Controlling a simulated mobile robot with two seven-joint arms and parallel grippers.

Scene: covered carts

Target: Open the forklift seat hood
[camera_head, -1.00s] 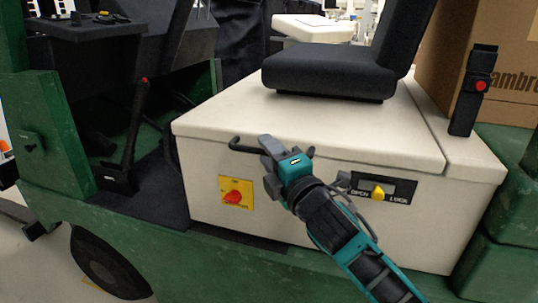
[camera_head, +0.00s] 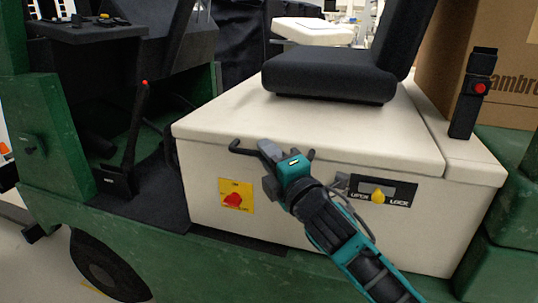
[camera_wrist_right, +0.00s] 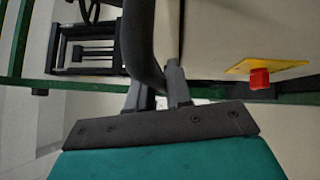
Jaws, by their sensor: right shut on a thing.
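The seat hood (camera_head: 300,122) is a cream cover with a black seat (camera_head: 330,76) on top; it looks closed. A black bar handle (camera_head: 243,149) sticks out from its front edge. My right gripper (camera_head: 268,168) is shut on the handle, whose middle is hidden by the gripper. In the right wrist view, the dark handle (camera_wrist_right: 143,45) runs down between my grey fingers (camera_wrist_right: 158,92). My left gripper is not in view.
A red switch on a yellow plate (camera_head: 246,189) is on the front panel, left of my right gripper. A black lever with a red button (camera_head: 470,98) and a cardboard box (camera_head: 515,55) stand at the right. Green bodywork (camera_head: 75,207) surrounds the hood.

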